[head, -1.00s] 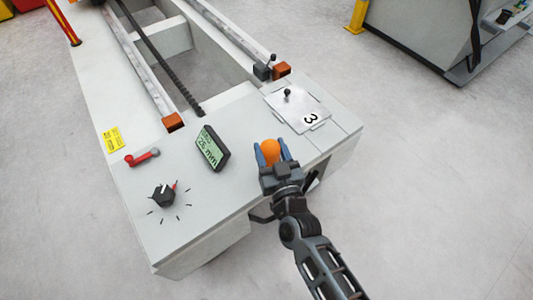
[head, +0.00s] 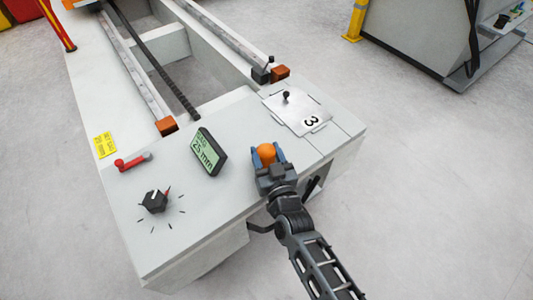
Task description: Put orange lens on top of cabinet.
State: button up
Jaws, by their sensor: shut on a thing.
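The orange lens (head: 266,152) is a small rounded orange piece between the fingers of my gripper (head: 268,157). My gripper is shut on it, over the near right part of the grey cabinet top (head: 225,207). The fingers hide the lens's sides and lower part. I cannot tell whether the lens touches the surface or is held just above it.
A display reading 25 mm (head: 209,152) stands left of my gripper. A black dial (head: 154,201) and a red-handled crank (head: 132,162) are farther left. A metal plate marked 3 (head: 297,112) lies behind right. Rails with orange end blocks (head: 166,126) run back beside an opening. Bare surface lies in front of the display.

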jog(key=shift+f, duration=0.2)
jog(key=o, duration=1.1)
jog(key=shift+r, duration=0.1)
jog(key=shift+c, duration=0.2)
jog(key=shift+r, duration=0.2)
jog(key=p+v, duration=0.2)
jog(key=v, duration=1)
jog(key=shift+s, duration=0.1)
